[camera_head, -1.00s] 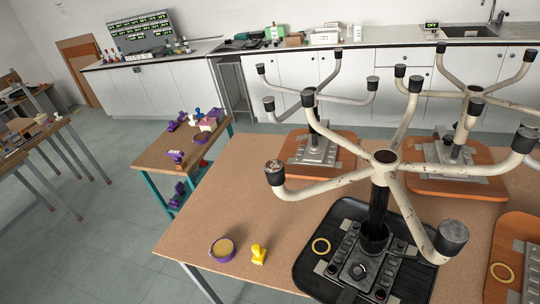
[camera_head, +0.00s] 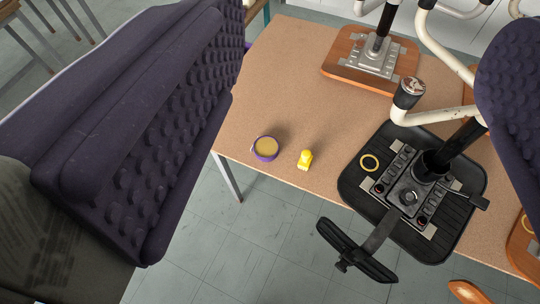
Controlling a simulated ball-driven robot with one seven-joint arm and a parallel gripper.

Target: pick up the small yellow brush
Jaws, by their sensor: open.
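The small yellow brush (camera_head: 305,160) stands on the brown table (camera_head: 283,95) near its front edge. A round purple-rimmed dish or tape roll (camera_head: 265,148) sits just left of it, apart from it. My gripper (camera_head: 355,130) is open, with one dark studded finger pad large on the left and the other at the right edge. The brush shows in the gap between the pads, farther off, and nothing is held. No part of the brush is covered by the pads.
A black part overhangs the table's front edge. Another base stands on an orange board (camera_head: 345,75) behind. Bare tabletop lies behind the brush.

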